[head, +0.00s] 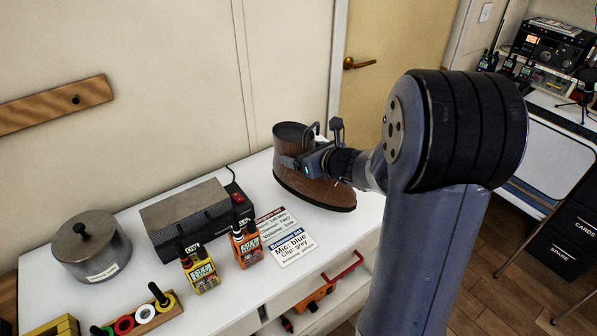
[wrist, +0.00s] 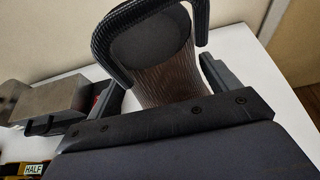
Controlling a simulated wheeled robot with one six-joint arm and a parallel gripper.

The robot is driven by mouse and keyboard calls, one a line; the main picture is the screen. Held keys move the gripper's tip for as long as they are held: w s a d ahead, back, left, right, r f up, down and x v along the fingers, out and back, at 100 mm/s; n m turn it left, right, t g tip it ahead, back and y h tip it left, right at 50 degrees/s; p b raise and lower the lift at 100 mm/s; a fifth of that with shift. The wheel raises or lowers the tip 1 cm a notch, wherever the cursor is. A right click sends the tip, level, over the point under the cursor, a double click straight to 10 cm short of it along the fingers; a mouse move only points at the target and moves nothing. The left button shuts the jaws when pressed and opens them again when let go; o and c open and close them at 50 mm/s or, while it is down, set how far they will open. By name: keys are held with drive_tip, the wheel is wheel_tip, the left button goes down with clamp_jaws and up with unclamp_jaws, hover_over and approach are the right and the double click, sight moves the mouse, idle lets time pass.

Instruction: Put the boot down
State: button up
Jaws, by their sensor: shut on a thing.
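The boot (head: 300,184) is brown with a dark sole and a dark open top, upright over the right end of the white table (head: 112,312). My gripper (head: 312,148) is shut on the boot's upper part, reaching in from the right. In the wrist view the boot's ribbed brown side (wrist: 165,82) shows between the two fingers, under a dark curved rim. I cannot tell whether the sole touches the tabletop. My gripper hides part of the boot's upper side.
Labelled cards (head: 289,247) lie close in front of the boot. The wall runs behind. A shelf with an orange tool (head: 316,299) is below.

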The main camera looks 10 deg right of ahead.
drive_tip(key=shift+f+b, duration=0.4)
drive_tip(key=shift+f, duration=1.85)
drive_tip(key=o, duration=1.7)
drive_tip(key=v, duration=1.2)
drive_tip(key=w+d+n+y, duration=0.1)
drive_tip(key=d+f+n+g+y, duration=0.1)
drive_tip(key=w+d+f+n+y+b, duration=0.1)
drive_tip(key=shift+w+d+f+g, duration=0.2)
drive_tip(key=shift+w+d+g, duration=0.05)
drive_tip(key=shift+w+g, duration=0.15)
drive_tip(key=shift+d+f+n+y, duration=0.2)
drive_tip(key=shift+n+y, duration=0.1)
drive_tip(key=shift+y, duration=0.2)
drive_tip(key=shift+g, duration=0.4)
drive_tip(key=x, duration=0.5)
drive_tip(key=shift+w+a+f, duration=0.15)
drive_tip(key=shift+a, duration=0.05)
drive_tip(key=shift+f+x, duration=0.25)
drive_tip(key=shift+x, duration=2.3)
